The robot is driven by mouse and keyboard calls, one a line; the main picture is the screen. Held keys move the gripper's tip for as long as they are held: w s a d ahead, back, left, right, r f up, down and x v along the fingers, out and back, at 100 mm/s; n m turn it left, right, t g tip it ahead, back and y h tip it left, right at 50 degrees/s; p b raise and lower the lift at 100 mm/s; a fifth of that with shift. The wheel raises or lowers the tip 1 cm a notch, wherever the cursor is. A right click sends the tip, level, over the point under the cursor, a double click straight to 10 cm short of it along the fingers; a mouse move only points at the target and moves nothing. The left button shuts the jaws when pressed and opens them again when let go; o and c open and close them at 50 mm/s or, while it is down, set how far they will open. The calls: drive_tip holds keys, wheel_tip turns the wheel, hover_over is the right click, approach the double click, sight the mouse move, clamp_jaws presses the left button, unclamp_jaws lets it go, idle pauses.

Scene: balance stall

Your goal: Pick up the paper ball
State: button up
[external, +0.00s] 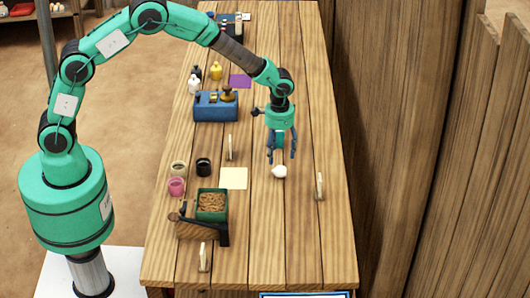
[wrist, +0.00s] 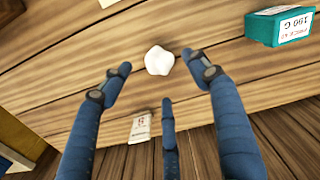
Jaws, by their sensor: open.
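The white, crumpled paper ball (external: 279,171) lies on the wooden table, right of the cream sheet. In the wrist view the paper ball (wrist: 159,60) sits at upper middle, between and slightly beyond the spread fingertips. My gripper (external: 281,155) points down just above and behind the ball in the external view. In the wrist view my gripper (wrist: 158,74) shows blue fingers spread apart with nothing held. Clear wood shows between the fingers and the ball, and I cannot tell the exact height above it.
A teal box marked 100 G (wrist: 280,26) stands right of the ball in the wrist view. A small printed card (wrist: 140,127) lies near the fingers. A cream sheet (external: 234,178), upright tag (external: 320,186), green tray (external: 212,192) and blue box (external: 215,107) surround the area.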

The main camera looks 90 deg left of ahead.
sight(279, 167)
drive_tip(key=shift+f, duration=1.75)
drive_tip(key=shift+f, duration=0.1)
drive_tip(key=shift+f+b, duration=0.95)
drive_tip(key=shift+f, duration=1.55)
drive_tip(key=c, duration=0.8)
